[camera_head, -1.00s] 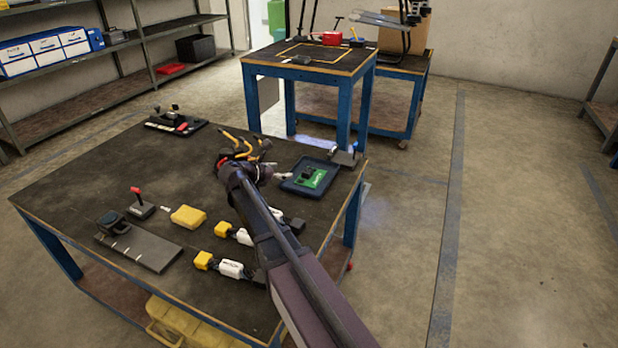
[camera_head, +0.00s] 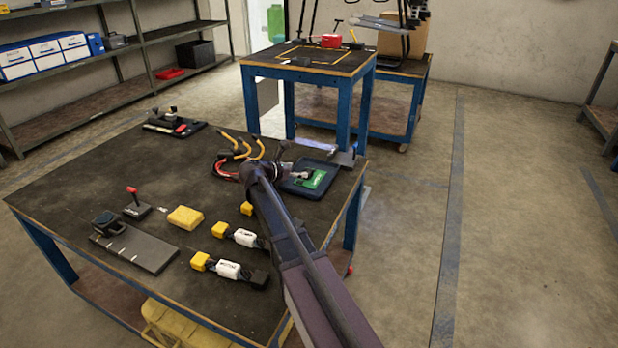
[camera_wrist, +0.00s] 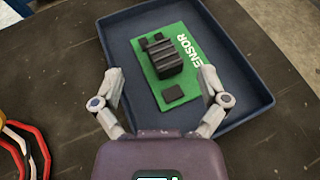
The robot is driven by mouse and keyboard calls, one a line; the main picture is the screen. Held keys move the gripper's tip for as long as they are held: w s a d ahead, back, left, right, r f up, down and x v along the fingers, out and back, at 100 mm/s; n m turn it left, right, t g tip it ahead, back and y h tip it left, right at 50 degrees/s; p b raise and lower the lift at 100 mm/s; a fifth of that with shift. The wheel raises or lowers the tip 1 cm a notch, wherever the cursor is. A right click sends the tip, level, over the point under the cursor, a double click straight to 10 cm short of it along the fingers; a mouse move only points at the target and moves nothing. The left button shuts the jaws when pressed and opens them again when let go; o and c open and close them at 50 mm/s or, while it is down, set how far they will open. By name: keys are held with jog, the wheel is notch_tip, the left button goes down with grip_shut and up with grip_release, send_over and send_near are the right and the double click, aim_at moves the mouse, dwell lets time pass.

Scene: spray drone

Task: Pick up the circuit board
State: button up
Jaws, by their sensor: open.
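The green circuit board (camera_wrist: 189,81) lies in a dark blue tray (camera_wrist: 243,92) in the wrist view. It carries a ribbed black block, small black chips and white lettering that reads "SENSOR". In the head view the board (camera_head: 313,179) and tray (camera_head: 328,168) are at the right end of the near table, partly covered by my arm. My gripper (camera_wrist: 160,93) is open and empty. In the wrist view its two fingers appear on either side of the board's near part. I cannot tell the height between the fingertips and the board.
Red, yellow and white cables (camera_wrist: 27,148) lie left of the tray on the table. Yellow-ended battery packs (camera_head: 237,235), a yellow block (camera_head: 185,217), a joystick (camera_head: 136,205) and a grey plate (camera_head: 140,249) occupy the front. A second blue table (camera_head: 310,70) stands behind.

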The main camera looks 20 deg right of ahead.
aim_at(307, 171)
jog(key=b+x, duration=0.1)
jog(key=x, duration=0.1)
jog(key=b+x, duration=0.1)
jog(key=x, duration=0.1)
jog(key=shift+s+f, duration=0.1)
jog(key=shift+f, duration=0.2)
jog(key=shift+d+f, duration=0.1)
jog(key=shift+d, duration=0.35)
grip_shut()
